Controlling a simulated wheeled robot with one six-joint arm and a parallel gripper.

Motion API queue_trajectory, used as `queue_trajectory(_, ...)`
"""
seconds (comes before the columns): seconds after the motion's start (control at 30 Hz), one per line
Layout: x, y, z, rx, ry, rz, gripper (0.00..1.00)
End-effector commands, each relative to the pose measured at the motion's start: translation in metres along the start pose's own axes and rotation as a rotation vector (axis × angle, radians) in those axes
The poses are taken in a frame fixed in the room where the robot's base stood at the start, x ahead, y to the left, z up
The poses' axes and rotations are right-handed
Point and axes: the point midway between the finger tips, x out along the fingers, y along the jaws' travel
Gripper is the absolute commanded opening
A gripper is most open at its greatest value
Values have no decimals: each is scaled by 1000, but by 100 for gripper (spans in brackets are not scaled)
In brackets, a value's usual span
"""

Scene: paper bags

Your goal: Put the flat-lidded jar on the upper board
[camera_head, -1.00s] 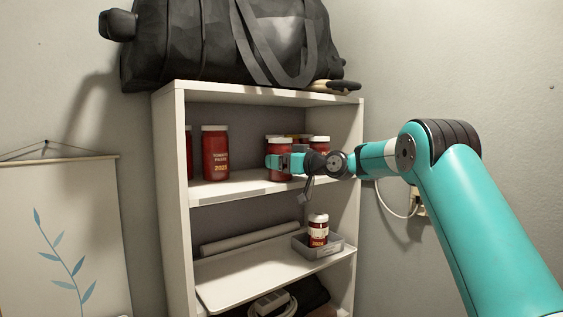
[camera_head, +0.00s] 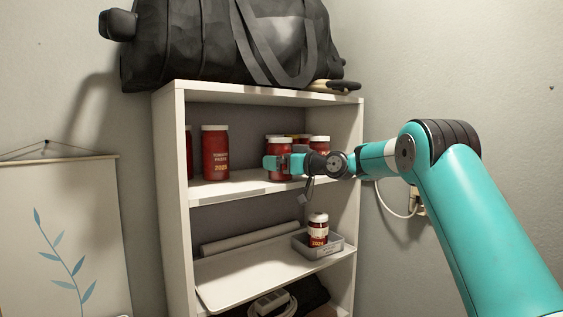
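Red jars with white lids stand on the upper board (camera_head: 235,188). One jar (camera_head: 215,153) is left of centre, and another (camera_head: 188,150) is partly hidden by the side panel. My gripper (camera_head: 281,163) is at a red jar (camera_head: 280,147) on the right of this board, with its teal fingers across the jar's front and sides. I cannot tell whether they press on it. A jar (camera_head: 318,228) labelled 2024 stands in a small grey tray (camera_head: 335,248) on the lower board (camera_head: 245,280). Lid shapes are too small to compare surely.
More jars (camera_head: 319,142) stand behind and right of my gripper, partly hidden. A rolled tube (camera_head: 250,240) lies at the back of the lower board. A black bag (camera_head: 190,45) rests on the shelf top. The upper board is clear between the left jars and my gripper.

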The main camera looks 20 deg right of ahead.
Motion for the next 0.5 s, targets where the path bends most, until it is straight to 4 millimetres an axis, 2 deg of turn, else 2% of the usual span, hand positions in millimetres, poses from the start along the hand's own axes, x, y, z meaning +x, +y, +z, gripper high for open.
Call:
queue_trajectory(0.13, -6, 1, 2, 0, 0, 2, 100)
queue_trajectory(0.23, -20, 1, 4, -1, 1, 3, 100)
queue_trajectory(0.5, -86, 1, 7, -4, 4, 6, 100)
